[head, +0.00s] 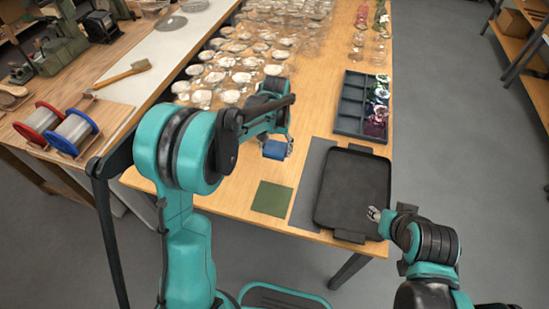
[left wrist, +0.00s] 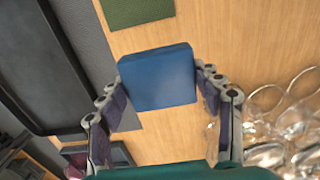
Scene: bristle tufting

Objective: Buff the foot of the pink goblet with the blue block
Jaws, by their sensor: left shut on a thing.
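The blue block (head: 274,150) is held in my left gripper (head: 276,144), over the wooden table behind the green square. In the left wrist view the blue block (left wrist: 158,78) sits between the two finger tips of my left gripper (left wrist: 160,85), which press on its sides. Several coloured glasses stand at the right side of the dark compartment tray; a pinkish-purple one (head: 376,122) is at its near end. I cannot tell for sure that it is the pink goblet, and its foot is not clear. My right gripper (head: 374,214) is at the right edge of the black tray; its opening is unclear.
The black tray (head: 328,200) lies on a grey mat (head: 305,195) beside a green square (head: 271,198). The dark compartment tray (head: 347,125) is behind it. Many clear glasses (head: 235,75) crowd the table's far left. Clear wood lies around the green square.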

